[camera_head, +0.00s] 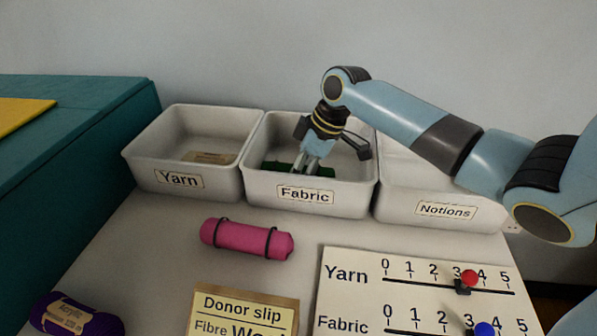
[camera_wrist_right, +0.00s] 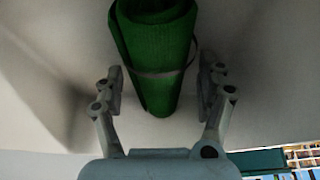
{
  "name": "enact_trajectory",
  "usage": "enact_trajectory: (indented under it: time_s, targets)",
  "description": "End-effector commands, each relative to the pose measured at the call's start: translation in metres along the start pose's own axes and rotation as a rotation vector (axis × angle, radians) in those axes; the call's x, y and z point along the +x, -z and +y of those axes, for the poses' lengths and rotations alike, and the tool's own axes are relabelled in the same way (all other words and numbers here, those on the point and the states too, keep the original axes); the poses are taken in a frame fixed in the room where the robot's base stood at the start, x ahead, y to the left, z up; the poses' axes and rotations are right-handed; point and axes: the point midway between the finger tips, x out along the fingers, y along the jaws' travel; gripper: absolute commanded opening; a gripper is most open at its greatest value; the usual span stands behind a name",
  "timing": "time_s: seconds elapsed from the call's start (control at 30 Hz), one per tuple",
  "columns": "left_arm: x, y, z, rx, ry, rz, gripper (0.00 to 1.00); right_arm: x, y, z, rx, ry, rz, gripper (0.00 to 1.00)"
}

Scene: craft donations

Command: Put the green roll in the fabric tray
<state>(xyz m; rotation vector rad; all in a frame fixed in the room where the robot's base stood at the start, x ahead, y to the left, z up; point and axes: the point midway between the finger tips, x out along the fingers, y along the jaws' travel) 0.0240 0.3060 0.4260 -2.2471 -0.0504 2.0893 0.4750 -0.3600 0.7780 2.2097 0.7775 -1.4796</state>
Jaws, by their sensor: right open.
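The green roll (camera_wrist_right: 158,60) lies inside the tray labelled Fabric (camera_head: 304,195); in the head view only dark green parts of the roll (camera_head: 322,170) show over the front wall. My right gripper (camera_head: 305,170) reaches down into that tray from above. In the right wrist view my right gripper (camera_wrist_right: 160,90) is open, with one finger on each side of the roll and a gap visible beside it. A thin band goes round the roll. My left gripper is not in view.
The Yarn tray (camera_head: 179,179) stands on the left with a flat brown piece inside. The Notions tray (camera_head: 445,209) is on the right, partly behind my arm. A pink roll (camera_head: 246,238), purple yarn (camera_head: 75,317), a donor slip (camera_head: 243,312) and a slider board (camera_head: 420,300) lie in front.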

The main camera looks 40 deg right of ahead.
Motion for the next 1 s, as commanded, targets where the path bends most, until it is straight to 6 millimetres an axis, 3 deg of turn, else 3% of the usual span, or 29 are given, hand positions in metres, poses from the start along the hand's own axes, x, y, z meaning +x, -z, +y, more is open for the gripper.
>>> enact_trajectory:
  time_s: [0.23,0.7,1.0]
  targets:
    - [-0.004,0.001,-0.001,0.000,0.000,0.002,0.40,-0.014,0.001,0.001,-0.002,-0.002,-0.001,0.73]
    - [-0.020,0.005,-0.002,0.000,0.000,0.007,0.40,-0.110,0.001,0.001,-0.003,-0.003,-0.001,0.73]
    - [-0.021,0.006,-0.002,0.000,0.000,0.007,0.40,-0.123,0.001,0.000,0.000,0.000,0.000,0.73]
